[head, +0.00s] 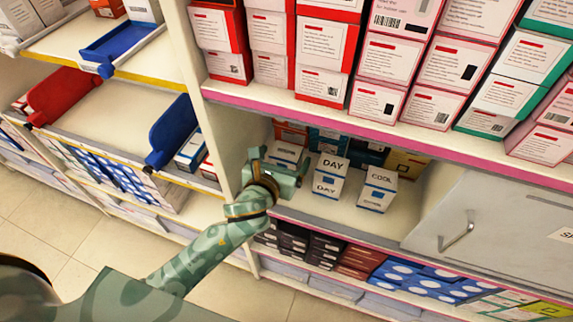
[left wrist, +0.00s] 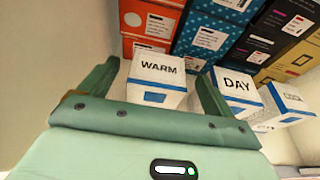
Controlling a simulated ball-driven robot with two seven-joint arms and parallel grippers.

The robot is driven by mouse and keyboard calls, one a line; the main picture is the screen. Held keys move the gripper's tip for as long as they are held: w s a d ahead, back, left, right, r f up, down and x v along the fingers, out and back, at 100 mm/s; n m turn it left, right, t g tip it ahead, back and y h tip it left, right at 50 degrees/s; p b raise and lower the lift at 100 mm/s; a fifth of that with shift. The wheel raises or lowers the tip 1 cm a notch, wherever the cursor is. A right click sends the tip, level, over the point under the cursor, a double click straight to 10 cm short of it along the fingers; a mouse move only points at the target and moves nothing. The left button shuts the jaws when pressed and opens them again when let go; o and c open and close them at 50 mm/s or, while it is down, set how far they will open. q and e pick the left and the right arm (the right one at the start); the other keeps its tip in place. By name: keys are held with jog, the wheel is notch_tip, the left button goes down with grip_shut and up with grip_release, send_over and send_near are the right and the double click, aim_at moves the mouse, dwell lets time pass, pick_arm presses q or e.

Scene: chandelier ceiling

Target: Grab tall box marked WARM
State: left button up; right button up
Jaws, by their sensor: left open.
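The tall box marked WARM (left wrist: 157,72) is white with a blue band and shows in the left wrist view, between the fingers of my left gripper (left wrist: 153,85). My left gripper also shows in the head view (head: 282,165), inside the shelf compartment. It is open, with a finger on each side of the WARM box; I cannot tell whether either touches it. In the head view the gripper partly hides this box (head: 287,152). The DAY box (head: 332,163) stands just to the right, close to the right finger. My right gripper is not in view.
The COOL box (head: 380,178) stands right of DAY. Orange and blue dotted boxes (left wrist: 212,38) stand behind the row. The compartment's left wall (left wrist: 50,45) is close to my gripper. A pink-edged shelf (head: 330,116) with red and white boxes is above. A grey door (head: 495,225) is at right.

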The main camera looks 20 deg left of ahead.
aim_at(289, 151)
pick_arm(q)
jog(key=b+x, duration=0.1)
jog(key=x, duration=0.1)
jog(key=f+b+x, duration=0.1)
jog(key=x, duration=0.2)
jog(key=shift+s, duration=0.2)
jog(key=shift+w, duration=0.15)
jog(key=shift+a+r, duration=0.1)
jog(key=shift+r, duration=0.05)
jog(key=c, duration=1.1)
jog(key=shift+c, duration=0.2)
